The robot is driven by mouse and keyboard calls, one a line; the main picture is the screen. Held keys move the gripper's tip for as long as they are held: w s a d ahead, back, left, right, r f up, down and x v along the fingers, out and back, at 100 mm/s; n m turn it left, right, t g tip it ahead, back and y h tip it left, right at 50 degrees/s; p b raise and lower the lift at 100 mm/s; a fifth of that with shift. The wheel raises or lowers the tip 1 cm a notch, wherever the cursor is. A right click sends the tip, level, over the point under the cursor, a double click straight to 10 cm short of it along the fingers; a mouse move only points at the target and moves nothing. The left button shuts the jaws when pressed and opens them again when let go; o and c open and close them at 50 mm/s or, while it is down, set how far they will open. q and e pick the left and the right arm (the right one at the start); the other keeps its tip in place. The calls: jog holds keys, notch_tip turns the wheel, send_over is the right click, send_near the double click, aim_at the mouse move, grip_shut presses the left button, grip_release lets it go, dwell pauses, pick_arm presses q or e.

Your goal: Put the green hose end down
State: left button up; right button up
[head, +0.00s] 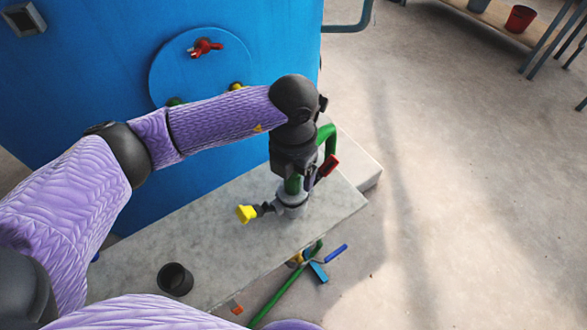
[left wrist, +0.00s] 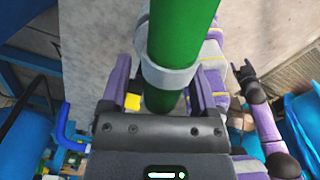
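My left gripper (head: 292,180) points down over the grey bench top (head: 215,235). In the left wrist view its fingers (left wrist: 166,85) lie close on both sides of the green hose end (left wrist: 180,25), at a pale grey collar (left wrist: 167,76), and look closed on it. In the head view the green hose (head: 328,137) bends behind the gripper. Green shows just below the gripper, above a grey fitting (head: 292,201); whether they touch is unclear. My right gripper (left wrist: 245,73) looks small and dark in the left wrist view; its opening is unclear.
A yellow knob (head: 246,213) and a red lever (head: 328,165) are beside the fitting. A black cup (head: 175,279) stands on the bench. A blue vessel (head: 90,70) with a round hatch (head: 185,65) rises behind. A blue-handled tool (head: 335,253) is below the bench edge.

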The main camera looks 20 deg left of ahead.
pick_arm(q)
jog(key=shift+r, duration=0.3)
notch_tip(320, 180, up, 12)
jog(key=p, duration=0.3)
